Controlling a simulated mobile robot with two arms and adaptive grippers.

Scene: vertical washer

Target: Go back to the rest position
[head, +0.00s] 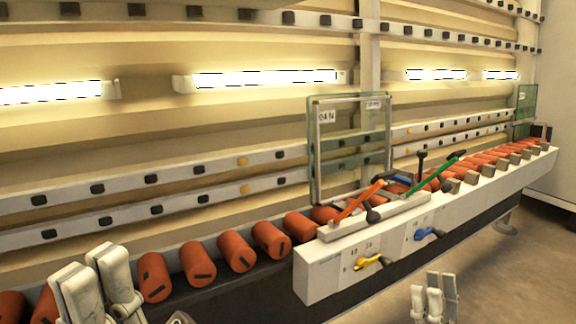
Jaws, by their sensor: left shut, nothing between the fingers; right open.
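My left gripper (100,283) is in the lower left of the head view, in front of the row of orange-red rollers (198,263). It is shut and appears empty. My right gripper (434,298) is at the bottom right of centre, over the floor in front of the machine. It is open, with nothing seen between its fingers. Both grippers are partly cut off by the bottom edge. I cannot tell whether the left gripper touches a roller.
The machine's control block (325,262) carries an orange lever (360,202), a green lever (445,168), a yellow knob (368,262) and a blue knob (429,234). A glass panel (350,145) stands upright behind it. Bare floor (520,270) lies at the lower right.

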